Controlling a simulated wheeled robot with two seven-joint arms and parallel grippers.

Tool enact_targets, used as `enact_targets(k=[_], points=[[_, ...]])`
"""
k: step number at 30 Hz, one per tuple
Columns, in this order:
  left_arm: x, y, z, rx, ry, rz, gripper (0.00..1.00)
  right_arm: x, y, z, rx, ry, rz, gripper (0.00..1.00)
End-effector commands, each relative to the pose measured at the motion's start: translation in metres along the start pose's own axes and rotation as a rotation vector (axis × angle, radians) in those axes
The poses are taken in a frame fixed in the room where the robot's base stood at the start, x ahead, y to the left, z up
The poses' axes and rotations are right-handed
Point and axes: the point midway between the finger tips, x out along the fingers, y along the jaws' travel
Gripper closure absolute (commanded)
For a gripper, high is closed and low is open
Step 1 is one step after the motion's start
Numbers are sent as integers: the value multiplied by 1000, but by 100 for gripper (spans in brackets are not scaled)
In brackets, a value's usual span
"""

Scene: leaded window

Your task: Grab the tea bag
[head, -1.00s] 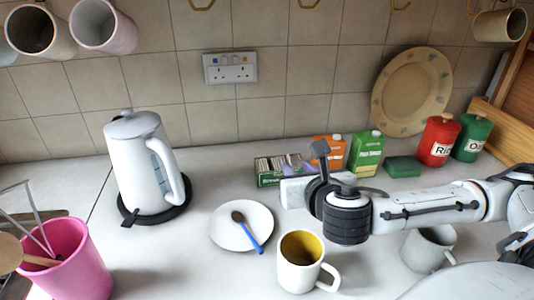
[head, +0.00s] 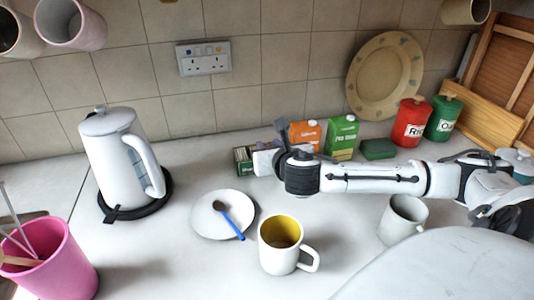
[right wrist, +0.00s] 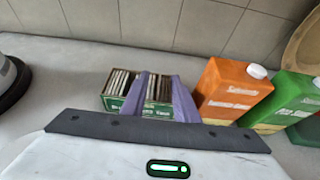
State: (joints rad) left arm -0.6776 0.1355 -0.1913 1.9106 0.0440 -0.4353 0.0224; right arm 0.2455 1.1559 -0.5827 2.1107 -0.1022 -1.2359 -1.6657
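The tea bags (right wrist: 160,91) stand in a row in a small open green box (right wrist: 128,105) against the back of the counter. In the head view the box (head: 243,161) is partly hidden by my right gripper (head: 268,160). In the right wrist view my right gripper (right wrist: 160,78) has two purple-grey fingers reaching over the right part of the box. A gap shows between them, with tea bags visible in it. The fingers look open; whether they touch a bag I cannot tell. My left gripper is not in view.
An orange carton (right wrist: 232,92) stands close right of the box, with a green carton (head: 341,138) beyond. A kettle (head: 118,155) stands left. A plate with a spoon (head: 224,215) and a yellow-lined mug (head: 283,245) are in front. A grey mug (head: 403,220) stands right.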

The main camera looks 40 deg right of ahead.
Motion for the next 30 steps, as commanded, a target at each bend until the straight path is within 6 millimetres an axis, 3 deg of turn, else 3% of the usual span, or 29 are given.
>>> enact_targets(k=[2,7,22,26,30], points=[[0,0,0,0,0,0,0,0,0,0,0,0,0,73],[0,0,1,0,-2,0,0,0,0,0,0,0,0,100],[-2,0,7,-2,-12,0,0,-1,0,3,0,-2,0,100],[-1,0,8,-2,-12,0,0,-7,0,18,2,-6,1,100],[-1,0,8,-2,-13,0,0,-18,0,45,3,-7,1,100]])
